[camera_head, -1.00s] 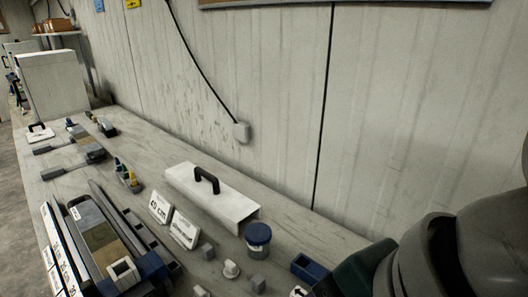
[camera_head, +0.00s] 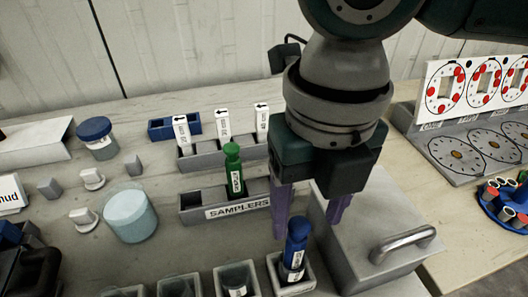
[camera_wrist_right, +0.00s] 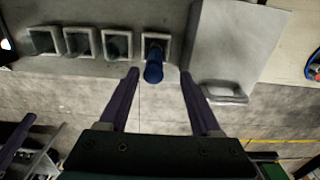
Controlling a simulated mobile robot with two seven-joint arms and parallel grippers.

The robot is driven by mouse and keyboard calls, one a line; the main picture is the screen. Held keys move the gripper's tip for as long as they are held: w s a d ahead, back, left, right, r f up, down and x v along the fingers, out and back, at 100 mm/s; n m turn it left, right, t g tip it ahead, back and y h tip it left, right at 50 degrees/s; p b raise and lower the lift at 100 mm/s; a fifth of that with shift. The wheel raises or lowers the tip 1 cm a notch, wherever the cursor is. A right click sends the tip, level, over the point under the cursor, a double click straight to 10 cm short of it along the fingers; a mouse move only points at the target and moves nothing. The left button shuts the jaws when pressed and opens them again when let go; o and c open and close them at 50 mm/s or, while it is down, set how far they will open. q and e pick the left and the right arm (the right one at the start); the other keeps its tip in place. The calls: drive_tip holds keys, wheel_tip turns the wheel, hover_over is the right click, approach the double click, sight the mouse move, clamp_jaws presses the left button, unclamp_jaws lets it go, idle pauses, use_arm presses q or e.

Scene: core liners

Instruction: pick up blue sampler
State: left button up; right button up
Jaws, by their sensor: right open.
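The blue sampler (camera_head: 295,246) stands in the rightmost square grey cup (camera_head: 290,277) at the front of the bench. It carries a white label and its lower end is hidden in the cup. My right gripper (camera_head: 311,216) is open, with its purple fingers pointing down just above and behind the sampler. In the right wrist view the sampler's blue top (camera_wrist_right: 154,70) shows between the open fingers (camera_wrist_right: 160,75), a little beyond their tips and not visibly touching either. My left gripper is not clearly in view.
A grey rack labelled SAMPLERS (camera_head: 240,210) holds a green sampler (camera_head: 234,170). A grey box with a metal handle (camera_head: 402,245) stands close to the right of the cup. More square cups (camera_head: 237,280) line up on the left. A dial board (camera_head: 470,93) stands at right.

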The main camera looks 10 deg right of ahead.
sight(296, 242)
drive_tip(key=f, duration=0.6)
drive_tip(key=shift+a, duration=0.4)
drive_tip(key=shift+c, duration=0.2)
clamp_jaws()
